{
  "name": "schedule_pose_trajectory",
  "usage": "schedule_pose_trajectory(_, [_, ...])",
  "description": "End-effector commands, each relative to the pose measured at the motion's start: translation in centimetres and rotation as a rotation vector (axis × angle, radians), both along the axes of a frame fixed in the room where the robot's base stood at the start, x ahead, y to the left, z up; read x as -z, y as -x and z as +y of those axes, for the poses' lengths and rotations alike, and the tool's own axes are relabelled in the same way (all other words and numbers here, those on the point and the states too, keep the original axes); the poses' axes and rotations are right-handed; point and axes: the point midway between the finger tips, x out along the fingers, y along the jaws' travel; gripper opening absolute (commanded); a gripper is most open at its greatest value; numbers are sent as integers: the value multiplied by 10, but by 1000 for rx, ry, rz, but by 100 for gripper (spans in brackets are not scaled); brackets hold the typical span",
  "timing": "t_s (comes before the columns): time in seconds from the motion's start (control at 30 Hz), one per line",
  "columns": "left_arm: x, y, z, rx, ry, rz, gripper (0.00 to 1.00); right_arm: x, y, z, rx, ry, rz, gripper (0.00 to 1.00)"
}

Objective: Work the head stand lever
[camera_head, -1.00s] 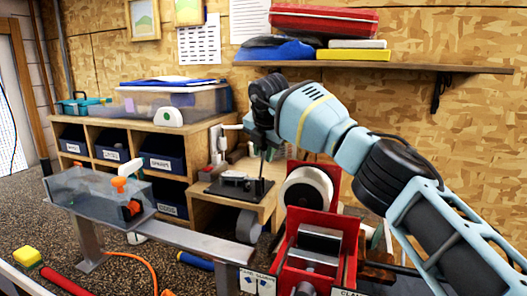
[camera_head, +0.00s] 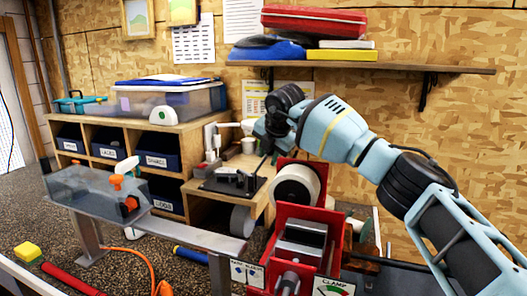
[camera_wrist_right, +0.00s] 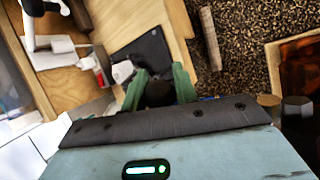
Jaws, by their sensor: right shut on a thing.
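The head stand (camera_head: 222,185) is a dark flat plate with small black blocks, on a wooden shelf left of the red clamp. Its lever (camera_head: 261,166) is a thin dark rod rising from the plate's right end, leaning right toward my right gripper (camera_head: 268,143). In the right wrist view the green fingers of my right gripper (camera_wrist_right: 160,92) are shut around a round black knob (camera_wrist_right: 160,95), which looks like the lever's top. The black plate (camera_wrist_right: 145,52) lies beyond the fingers there. The lever's rod is hidden in the wrist view. My left gripper is out of view.
A red clamp stand (camera_head: 300,240) with a white roll (camera_head: 296,184) is close to the right of the lever. A wooden cubby (camera_head: 170,135) with dark bins stands to the left. A wall shelf (camera_head: 400,66) hangs above the arm.

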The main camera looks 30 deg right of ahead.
Motion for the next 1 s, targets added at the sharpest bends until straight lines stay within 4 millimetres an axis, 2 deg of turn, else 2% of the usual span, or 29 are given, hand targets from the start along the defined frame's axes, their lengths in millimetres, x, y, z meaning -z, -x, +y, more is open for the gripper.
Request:
schedule_pose_trajectory(0.23, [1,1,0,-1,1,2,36,10,6,-7,2,4,9,0])
schedule_pose_trajectory(0.87, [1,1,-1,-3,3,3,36,12,7,-7,1,4,9,0])
schedule_pose_trajectory(0.9, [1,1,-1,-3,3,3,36,12,7,-7,1,4,9,33])
schedule_pose_trajectory(1.0, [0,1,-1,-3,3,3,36,11,7,-7,1,3,8,46])
